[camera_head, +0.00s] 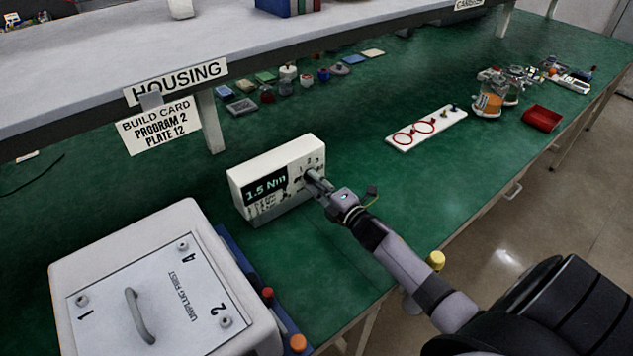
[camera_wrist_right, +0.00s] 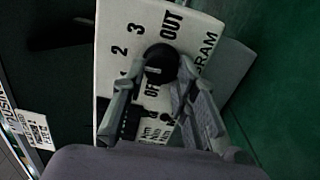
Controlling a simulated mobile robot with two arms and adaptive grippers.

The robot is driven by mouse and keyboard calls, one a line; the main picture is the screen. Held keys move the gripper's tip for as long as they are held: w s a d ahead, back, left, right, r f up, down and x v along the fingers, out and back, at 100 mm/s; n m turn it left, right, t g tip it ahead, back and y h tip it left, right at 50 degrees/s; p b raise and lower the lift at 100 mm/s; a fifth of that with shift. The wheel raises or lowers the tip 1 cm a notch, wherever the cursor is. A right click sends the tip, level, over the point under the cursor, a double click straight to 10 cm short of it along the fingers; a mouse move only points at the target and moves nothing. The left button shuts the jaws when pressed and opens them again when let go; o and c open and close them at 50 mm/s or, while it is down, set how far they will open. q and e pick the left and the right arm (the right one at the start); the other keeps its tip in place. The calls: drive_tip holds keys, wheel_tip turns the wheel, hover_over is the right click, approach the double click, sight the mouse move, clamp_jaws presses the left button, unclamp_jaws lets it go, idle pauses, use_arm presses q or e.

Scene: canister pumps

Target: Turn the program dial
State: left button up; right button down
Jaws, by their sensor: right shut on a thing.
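The white controller box (camera_head: 250,183) stands on the green bench with a dark display reading 1.5 Nm. Its black program dial (camera_wrist_right: 160,62) shows in the right wrist view, ringed by the marks OFF, 2, 3 and OUT; the 1 is mostly hidden by a finger. A pale mark on the dial faces toward the OFF lettering, though its exact setting is hard to tell. My right gripper (camera_head: 315,180) is at the box's front face, and in the right wrist view its two fingers (camera_wrist_right: 160,80) are closed on either side of the dial. My left gripper is not in view.
A build card (camera_head: 158,125) reading program 2, plate 12 hangs from the shelf edge. A white lidded housing (camera_head: 100,275) stands front left. A white plate with red rings (camera_head: 427,128) and a red tray (camera_head: 542,118) lie right. Bare green bench surrounds the box's back and right.

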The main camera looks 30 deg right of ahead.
idle(0.3)
drive_tip(key=c, duration=1.3)
unclamp_jaws()
drive_tip(key=s, duration=0.8)
drive_tip(key=s+d, duration=0.1)
drive_tip(key=s, duration=0.3)
